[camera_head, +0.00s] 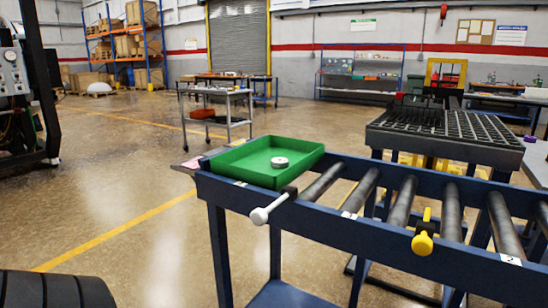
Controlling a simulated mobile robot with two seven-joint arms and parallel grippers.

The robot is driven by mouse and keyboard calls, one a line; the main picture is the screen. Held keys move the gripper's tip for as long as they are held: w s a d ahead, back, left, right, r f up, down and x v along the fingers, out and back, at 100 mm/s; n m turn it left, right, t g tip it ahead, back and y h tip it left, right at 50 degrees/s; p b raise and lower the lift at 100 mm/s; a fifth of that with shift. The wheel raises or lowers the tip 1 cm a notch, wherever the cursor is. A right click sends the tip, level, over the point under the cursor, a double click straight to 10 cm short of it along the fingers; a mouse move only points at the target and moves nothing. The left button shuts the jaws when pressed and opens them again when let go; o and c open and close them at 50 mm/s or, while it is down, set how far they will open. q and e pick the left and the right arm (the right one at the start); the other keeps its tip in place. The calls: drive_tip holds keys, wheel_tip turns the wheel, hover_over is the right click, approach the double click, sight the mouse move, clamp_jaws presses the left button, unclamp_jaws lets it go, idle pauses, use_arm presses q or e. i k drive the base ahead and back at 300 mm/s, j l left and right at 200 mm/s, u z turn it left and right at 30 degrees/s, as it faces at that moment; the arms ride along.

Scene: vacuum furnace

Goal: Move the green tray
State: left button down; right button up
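The green tray (243,166) is a shallow rectangular tray with low walls. It sits at the left end of the blue roller table, to the left of the rollers. A small round pale metal piece (279,162) lies inside it, toward the middle. Neither of my grippers shows in the head view.
The blue roller table (400,245) has several grey rollers (404,200). A white-knobbed lever (262,214) and a yellow knob (423,243) stick out from its front rail. A dark grid-topped stand (445,135) is behind it. A grey cart (215,122) stands further back.

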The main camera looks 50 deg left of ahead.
sight(249, 163)
drive_tip(key=k+j+z, duration=0.1)
drive_tip(key=j, duration=0.35)
drive_tip(key=k+j, duration=0.1)
drive_tip(key=j, duration=0.35)
drive_tip(key=k+j+z, duration=0.15)
drive_tip(key=j, duration=0.3)
drive_tip(key=k+j, duration=0.1)
drive_tip(key=j, duration=0.3)
drive_tip(key=z, duration=0.05)
